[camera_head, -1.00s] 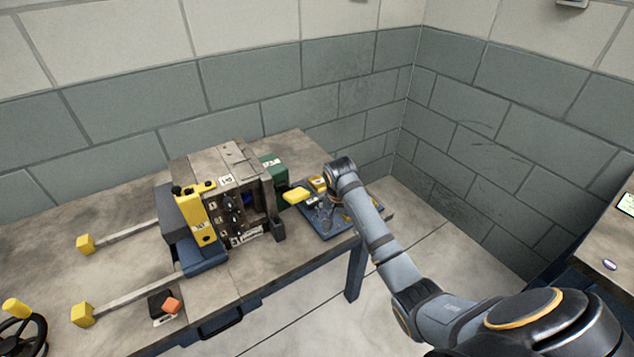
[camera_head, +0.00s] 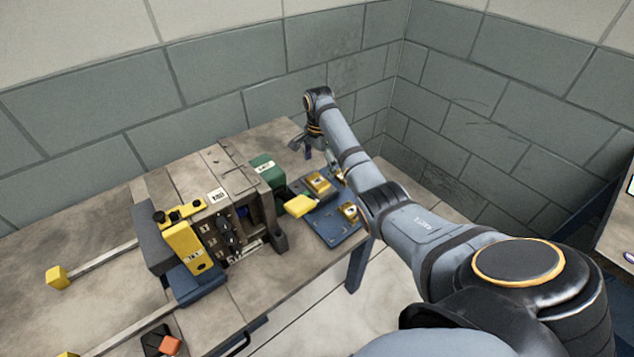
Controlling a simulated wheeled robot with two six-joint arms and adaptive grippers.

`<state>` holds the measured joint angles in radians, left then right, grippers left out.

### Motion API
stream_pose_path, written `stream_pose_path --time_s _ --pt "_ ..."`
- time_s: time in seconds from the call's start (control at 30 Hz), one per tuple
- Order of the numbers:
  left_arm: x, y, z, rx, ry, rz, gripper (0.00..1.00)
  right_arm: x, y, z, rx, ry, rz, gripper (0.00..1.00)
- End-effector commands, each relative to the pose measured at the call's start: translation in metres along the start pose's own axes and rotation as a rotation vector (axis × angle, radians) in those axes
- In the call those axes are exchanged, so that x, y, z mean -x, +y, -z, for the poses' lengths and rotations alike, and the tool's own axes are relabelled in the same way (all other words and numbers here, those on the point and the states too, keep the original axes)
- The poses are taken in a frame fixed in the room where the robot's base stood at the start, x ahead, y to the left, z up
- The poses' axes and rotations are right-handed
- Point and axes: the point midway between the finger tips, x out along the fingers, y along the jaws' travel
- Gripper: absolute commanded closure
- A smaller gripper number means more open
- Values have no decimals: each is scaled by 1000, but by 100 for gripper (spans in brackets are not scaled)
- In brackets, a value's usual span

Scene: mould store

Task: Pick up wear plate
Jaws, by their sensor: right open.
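Two small brass-coloured blocks, which may be wear plates, sit on a blue tray (camera_head: 325,236) at the right end of the bench. One brass block (camera_head: 317,183) is at the tray's back and the other brass block (camera_head: 349,212) is nearer its front right. I cannot tell which is the wear plate. My right gripper (camera_head: 301,147) is open, above and behind the tray, apart from both blocks. Its jaws are small and partly dark in the picture. My left gripper is not in view.
A grey mould block (camera_head: 226,192) with a yellow bracket (camera_head: 186,247) stands left of the tray. Two yellow-tipped rails run left across the bench (camera_head: 100,240). Block walls close the back and right.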

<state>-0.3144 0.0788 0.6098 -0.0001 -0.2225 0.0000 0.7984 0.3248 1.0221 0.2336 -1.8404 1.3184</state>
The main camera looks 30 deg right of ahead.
Motion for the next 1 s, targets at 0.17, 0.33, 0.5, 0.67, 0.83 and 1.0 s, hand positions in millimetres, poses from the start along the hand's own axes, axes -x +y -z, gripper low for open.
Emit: stream_pose_path --time_s 0.17,0.33,0.5,0.67,0.83,1.0 --pt "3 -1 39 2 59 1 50 -16 1 0 0 -1 -4 8" --pt "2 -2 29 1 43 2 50 -45 2 1 0 0 -3 8" --pt "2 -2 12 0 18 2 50 -52 1 1 1 1 -1 8" --pt "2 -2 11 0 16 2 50 -52 1 1 1 1 0 12" --pt "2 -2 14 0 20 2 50 -52 1 1 1 1 0 35" --pt "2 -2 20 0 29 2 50 -52 1 1 1 1 0 58"
